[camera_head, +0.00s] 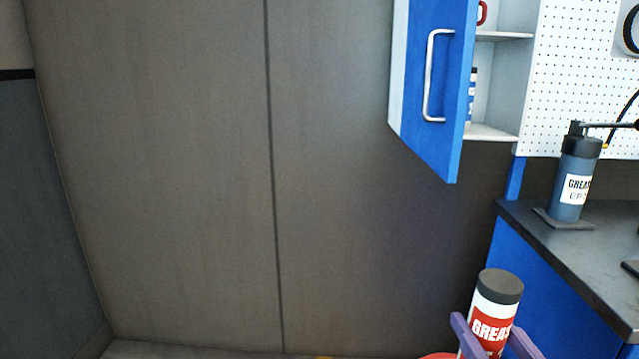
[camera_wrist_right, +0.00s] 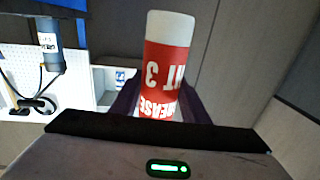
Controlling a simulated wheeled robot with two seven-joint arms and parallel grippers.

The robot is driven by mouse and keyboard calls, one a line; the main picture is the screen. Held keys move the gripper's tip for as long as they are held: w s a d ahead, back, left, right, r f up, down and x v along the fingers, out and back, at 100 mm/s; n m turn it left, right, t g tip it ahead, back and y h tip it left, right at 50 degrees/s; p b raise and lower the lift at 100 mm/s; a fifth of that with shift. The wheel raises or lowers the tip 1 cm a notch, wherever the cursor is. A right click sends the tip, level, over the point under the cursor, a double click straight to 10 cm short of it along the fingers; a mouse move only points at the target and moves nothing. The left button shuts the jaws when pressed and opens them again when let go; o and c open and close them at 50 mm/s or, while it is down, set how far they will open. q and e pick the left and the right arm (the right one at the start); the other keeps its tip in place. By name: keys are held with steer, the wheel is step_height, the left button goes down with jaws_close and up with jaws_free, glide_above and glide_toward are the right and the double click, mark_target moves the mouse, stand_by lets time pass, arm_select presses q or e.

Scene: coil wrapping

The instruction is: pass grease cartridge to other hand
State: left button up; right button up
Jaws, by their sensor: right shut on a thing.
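The grease cartridge (camera_head: 492,305) is a white tube with a dark cap and a red label, at the bottom right of the head view. My right gripper (camera_head: 494,336) has purple fingers on both sides of it and is shut on it. The cartridge stands close to upright, cap up, in the head view. The right wrist view shows the cartridge (camera_wrist_right: 164,75) between the fingers, its white end and red label facing the camera. My left gripper is in neither view.
A blue cabinet door (camera_head: 438,85) hangs open beside white shelves (camera_head: 492,133). A dark grease pump (camera_head: 574,180) stands on the black worktop (camera_head: 560,235) at the right. A pegboard (camera_head: 570,60) is behind. The dark wall in the middle and left is bare.

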steer(key=s+a+f+h, duration=0.1)
steer(key=s+a+f, duration=0.1)
steer(key=s+f, duration=0.5)
steer(key=shift+s+a+f+m+p, duration=0.3)
steer(key=shift+s+f+p, duration=0.1)
steer(key=shift+s, duration=0.85)
steer(key=shift+r, duration=0.1)
